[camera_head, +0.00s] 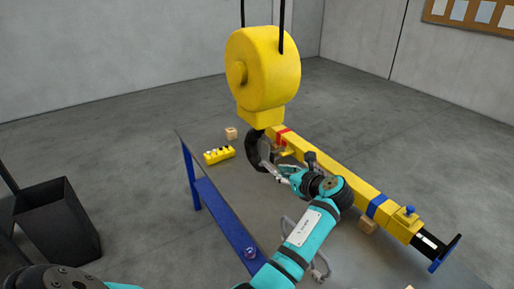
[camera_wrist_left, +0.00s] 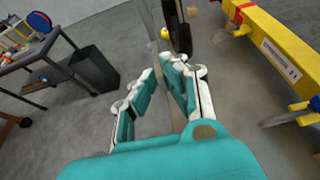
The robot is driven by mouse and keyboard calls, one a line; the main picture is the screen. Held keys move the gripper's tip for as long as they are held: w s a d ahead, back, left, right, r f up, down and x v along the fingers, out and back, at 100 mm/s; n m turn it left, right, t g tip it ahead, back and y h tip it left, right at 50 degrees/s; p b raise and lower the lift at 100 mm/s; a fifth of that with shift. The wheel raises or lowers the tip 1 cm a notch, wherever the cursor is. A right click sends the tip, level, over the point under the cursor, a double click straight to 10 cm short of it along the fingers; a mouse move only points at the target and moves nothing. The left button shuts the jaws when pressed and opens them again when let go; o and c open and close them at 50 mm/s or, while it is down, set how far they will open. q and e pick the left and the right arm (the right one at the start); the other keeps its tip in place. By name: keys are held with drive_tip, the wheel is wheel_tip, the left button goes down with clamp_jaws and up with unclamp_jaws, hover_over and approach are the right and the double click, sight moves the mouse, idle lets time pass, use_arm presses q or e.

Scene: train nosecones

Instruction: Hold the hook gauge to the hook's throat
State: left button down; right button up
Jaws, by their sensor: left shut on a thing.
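The black hook (camera_head: 253,150) hangs below the yellow hoist block (camera_head: 263,75); part of it also shows at the top of the left wrist view (camera_wrist_left: 181,28). My left gripper (camera_head: 280,172) is just right of the hook's lower part. It is shut on a thin grey plate, the hook gauge (camera_head: 266,150), which runs up between the fingers in the left wrist view (camera_wrist_left: 153,25). In the head view the gauge overlaps the hook's opening. I cannot tell whether it touches the hook. The fingers hide the gauge's held part. My right gripper is not in view.
A yellow beam (camera_head: 340,180) with red and blue bands lies right of the hook, along the blue-legged table (camera_head: 220,185). A yellow pendant control (camera_head: 219,155) and a wooden block (camera_head: 231,133) sit left of the hook. A dark bin (camera_head: 58,220) stands at left.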

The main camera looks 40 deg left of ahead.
use_arm(q)
drive_tip(key=v, duration=0.5)
drive_tip(key=shift+a, duration=0.1)
idle(0.7)
